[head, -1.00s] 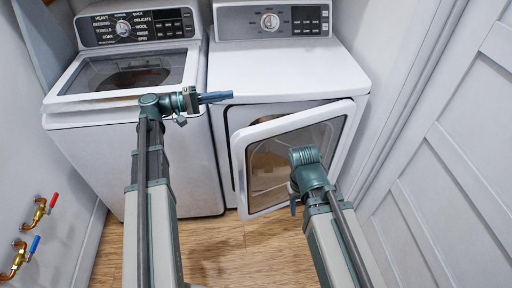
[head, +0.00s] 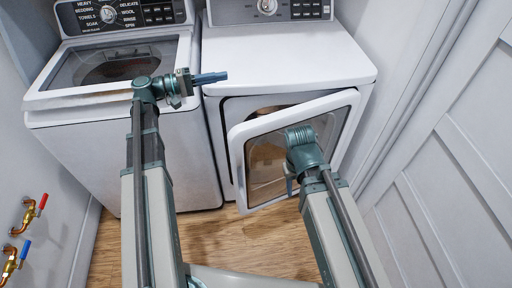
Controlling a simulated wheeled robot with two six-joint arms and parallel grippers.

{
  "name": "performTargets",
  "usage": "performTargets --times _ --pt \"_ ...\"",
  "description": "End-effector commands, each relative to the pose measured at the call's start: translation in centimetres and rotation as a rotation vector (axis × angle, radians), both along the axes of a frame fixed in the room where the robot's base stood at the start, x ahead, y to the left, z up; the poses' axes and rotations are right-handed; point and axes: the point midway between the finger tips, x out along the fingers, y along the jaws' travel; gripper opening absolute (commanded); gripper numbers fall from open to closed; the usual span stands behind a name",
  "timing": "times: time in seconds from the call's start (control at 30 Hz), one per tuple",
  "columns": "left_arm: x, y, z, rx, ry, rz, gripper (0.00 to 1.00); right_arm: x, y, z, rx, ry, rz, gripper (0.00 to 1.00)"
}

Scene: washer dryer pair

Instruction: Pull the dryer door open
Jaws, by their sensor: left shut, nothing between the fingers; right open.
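The dryer (head: 290,55) is the white machine on the right in the head view. Its door (head: 237,150), a white frame around a dark window, stands partly open, swung out from the right side. Part of the dark drum opening shows behind it. My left gripper (head: 212,78) is shut and empty, in front of the gap between the two machines, near the dryer's top left front edge. My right gripper (head: 290,184) is in front of the door window, its fingers mostly hidden behind its wrist. I cannot tell whether it touches the door.
The top-load washer (head: 130,60) stands to the left of the dryer. A panelled white door or wall (head: 440,170) is close on the right. Brass valves with red and blue handles (head: 30,208) stick out of the left wall. Wood floor (head: 235,245) is clear in front.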

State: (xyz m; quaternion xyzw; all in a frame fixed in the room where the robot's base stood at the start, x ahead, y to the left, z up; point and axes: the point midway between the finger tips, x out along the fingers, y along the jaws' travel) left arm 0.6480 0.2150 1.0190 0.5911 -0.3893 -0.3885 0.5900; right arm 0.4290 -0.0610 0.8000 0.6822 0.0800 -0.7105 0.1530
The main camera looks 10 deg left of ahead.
Motion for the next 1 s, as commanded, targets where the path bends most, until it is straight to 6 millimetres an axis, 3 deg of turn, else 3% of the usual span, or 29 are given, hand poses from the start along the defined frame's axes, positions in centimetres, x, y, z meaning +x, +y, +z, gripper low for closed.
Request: performTargets --times 0.47,1.0 --pt "0.0 0.0 -6.9 0.0 0.0 0.0 0.0 0.1 0.0 -6.9 -0.001 -0.001 0.003 0.5" --pt "0.1 0.0 -23.5 0.0 0.0 0.0 0.0 0.2 0.0 -23.5 -0.001 -0.004 0.011 0.5"
